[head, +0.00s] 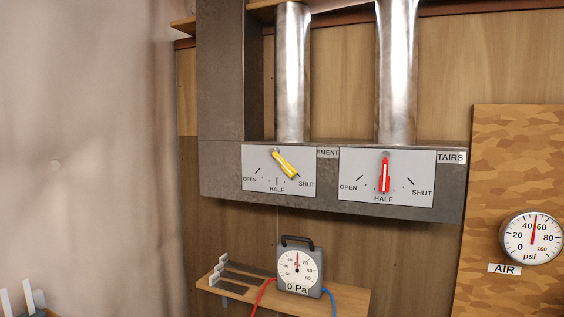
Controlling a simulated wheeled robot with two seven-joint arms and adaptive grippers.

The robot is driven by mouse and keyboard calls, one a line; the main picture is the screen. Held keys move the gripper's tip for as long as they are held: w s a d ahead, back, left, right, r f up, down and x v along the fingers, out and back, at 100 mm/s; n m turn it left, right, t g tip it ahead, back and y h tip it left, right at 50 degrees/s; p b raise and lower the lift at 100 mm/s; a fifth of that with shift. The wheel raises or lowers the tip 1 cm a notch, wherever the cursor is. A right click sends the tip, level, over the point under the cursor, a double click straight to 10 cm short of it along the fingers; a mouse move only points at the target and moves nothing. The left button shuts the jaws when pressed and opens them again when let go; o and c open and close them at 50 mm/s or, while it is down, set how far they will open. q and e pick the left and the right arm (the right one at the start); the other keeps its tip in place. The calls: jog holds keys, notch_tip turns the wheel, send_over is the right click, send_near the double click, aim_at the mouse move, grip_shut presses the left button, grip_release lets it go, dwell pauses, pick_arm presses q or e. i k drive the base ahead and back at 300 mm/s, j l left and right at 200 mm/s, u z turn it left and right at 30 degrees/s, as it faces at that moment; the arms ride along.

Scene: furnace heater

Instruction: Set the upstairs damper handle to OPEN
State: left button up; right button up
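The upstairs damper handle (384,175) is red and sits on the right-hand white dial plate (414,164), beside a partly covered label (451,157) reading "TAIRS". It points straight down at HALF. OPEN is marked at the lower left of this plate and SHUT at the lower right. A yellow handle (286,165) on the left-hand plate (256,160), beside a label reading "EMENT", slants down to the right toward SHUT. Neither of my grippers shows in the head view, and nothing touches the handles.
Two metal pipes (292,75) rise from the grey duct (223,170). Below, a gauge reading 0 Pa (298,272) with red and blue hoses stands on a wooden shelf (351,298), beside a pronged rack. An AIR gauge (531,237) hangs on the right panel. Space before the plates looks clear.

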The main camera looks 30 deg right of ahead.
aim_at(384, 181)
jog(key=z, duration=1.6)
